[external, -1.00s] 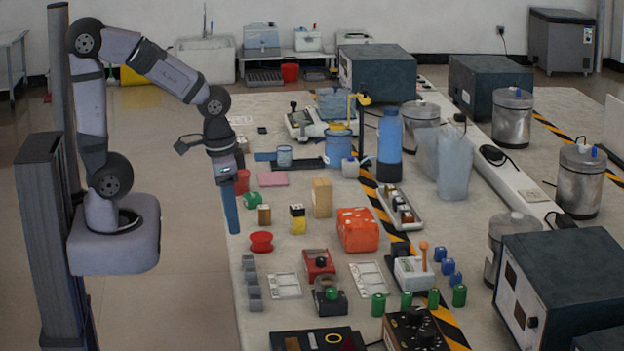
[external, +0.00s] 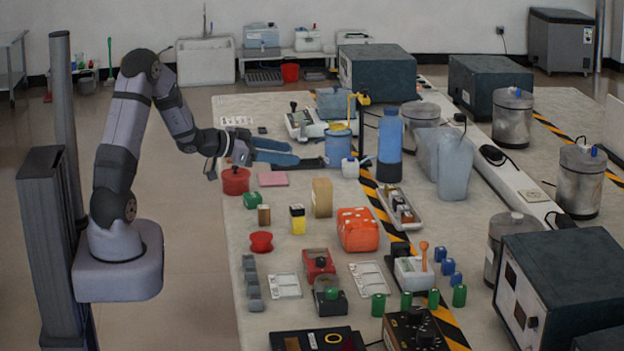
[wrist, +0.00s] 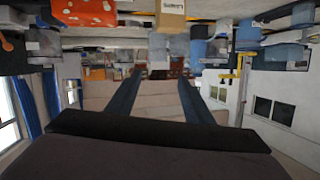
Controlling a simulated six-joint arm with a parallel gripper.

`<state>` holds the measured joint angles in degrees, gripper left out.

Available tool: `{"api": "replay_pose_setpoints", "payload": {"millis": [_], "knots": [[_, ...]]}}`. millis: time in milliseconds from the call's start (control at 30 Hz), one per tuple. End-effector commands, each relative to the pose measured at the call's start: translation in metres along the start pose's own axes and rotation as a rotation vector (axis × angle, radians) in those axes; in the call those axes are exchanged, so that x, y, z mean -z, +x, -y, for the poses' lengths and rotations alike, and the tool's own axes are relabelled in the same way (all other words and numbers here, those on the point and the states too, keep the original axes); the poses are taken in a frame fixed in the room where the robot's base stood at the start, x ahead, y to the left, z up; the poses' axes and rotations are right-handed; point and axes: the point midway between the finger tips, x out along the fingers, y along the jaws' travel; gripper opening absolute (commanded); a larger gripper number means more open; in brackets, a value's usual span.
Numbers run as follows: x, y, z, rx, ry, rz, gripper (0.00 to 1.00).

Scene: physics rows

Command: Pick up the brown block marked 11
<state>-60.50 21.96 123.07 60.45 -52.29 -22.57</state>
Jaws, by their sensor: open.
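A small brown block (external: 264,214) with a pale top stands near the table's left edge, beside a yellow block with a dark top (external: 297,219). A larger tan block (external: 321,197) stands behind and to the right. No number 11 is legible on either. In the wrist view the tan block (wrist: 171,8) is at the top edge, with a dark unreadable marking. My gripper (external: 295,153) is open and empty, its blue fingers pointing right above the table's back-left part, up and behind these blocks. Both fingers (wrist: 159,78) show apart in the wrist view.
A red container (external: 236,181) sits below my wrist. A pink pad (external: 272,179), green item (external: 252,200) and red spool (external: 261,242) lie around the brown block. An orange block (external: 357,229) and blue bottle (external: 389,145) stand to the right.

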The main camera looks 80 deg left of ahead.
Motion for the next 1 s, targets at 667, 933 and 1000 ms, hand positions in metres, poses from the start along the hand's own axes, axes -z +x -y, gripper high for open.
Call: {"api": "replay_pose_setpoints", "payload": {"millis": [667,933,1000], "knots": [[-0.096,-0.048,0.011,-0.207,-0.128,-0.295,0.47],[-0.157,-0.029,0.002,-0.206,-0.123,-0.296,0.47],[-0.165,-0.027,0.001,-0.206,-0.12,-0.297,0.47]]}}
